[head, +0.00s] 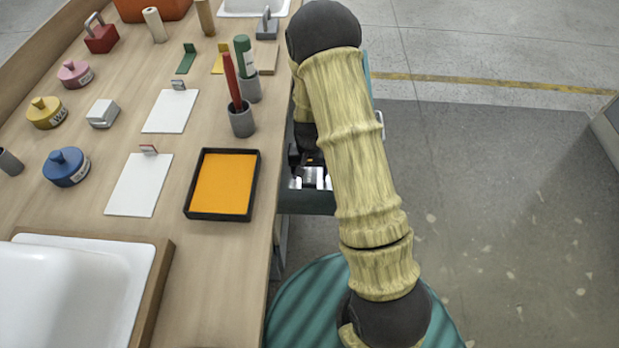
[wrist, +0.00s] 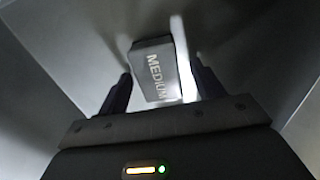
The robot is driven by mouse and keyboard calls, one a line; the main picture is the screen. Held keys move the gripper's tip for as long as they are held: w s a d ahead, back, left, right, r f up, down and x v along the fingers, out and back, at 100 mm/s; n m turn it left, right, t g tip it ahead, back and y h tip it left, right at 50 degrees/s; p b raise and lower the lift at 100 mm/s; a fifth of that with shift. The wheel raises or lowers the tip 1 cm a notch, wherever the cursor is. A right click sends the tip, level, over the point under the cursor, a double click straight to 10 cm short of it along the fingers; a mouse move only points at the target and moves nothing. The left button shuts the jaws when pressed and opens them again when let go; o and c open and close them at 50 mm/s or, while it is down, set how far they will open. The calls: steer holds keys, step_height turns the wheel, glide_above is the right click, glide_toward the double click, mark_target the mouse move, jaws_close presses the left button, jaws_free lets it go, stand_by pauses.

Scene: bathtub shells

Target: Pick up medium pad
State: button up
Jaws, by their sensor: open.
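The medium pad (wrist: 153,72) is a dark grey block with the word "MEDIUM" on its face, seen in the wrist view. It lies between the two dark fingers of my gripper (wrist: 161,70), slightly tilted in the picture. The fingers are open, one on each side of it. I see a gap at the right finger; whether the left finger touches is unclear. In the head view my gripper is mostly hidden behind my arm, low beside the bench's right edge.
Smooth grey walls (wrist: 55,55) surround the pad in the wrist view. A teal-fronted compartment (head: 308,202) is beside the bench (head: 235,290). On the bench are a black tray with an orange sheet (head: 222,184), cups (head: 241,121), white cards (head: 138,186) and several round pots (head: 66,168).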

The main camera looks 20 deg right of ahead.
stand_by(0.3)
steer(key=c, duration=1.1)
steer(key=shift+o, duration=0.2)
steer(key=shift+w+d+r, duration=0.25)
steer(key=shift+w+r, duration=0.15)
steer(key=shift+r, duration=0.15)
steer(key=w+d+r+p, duration=0.2)
steer(key=w+d+r, duration=0.5)
steer(key=w, duration=0.3)
steer(key=shift+w+d+p, duration=0.15)
steer(key=shift+w+p, duration=0.15)
steer(key=shift+w, duration=0.1)
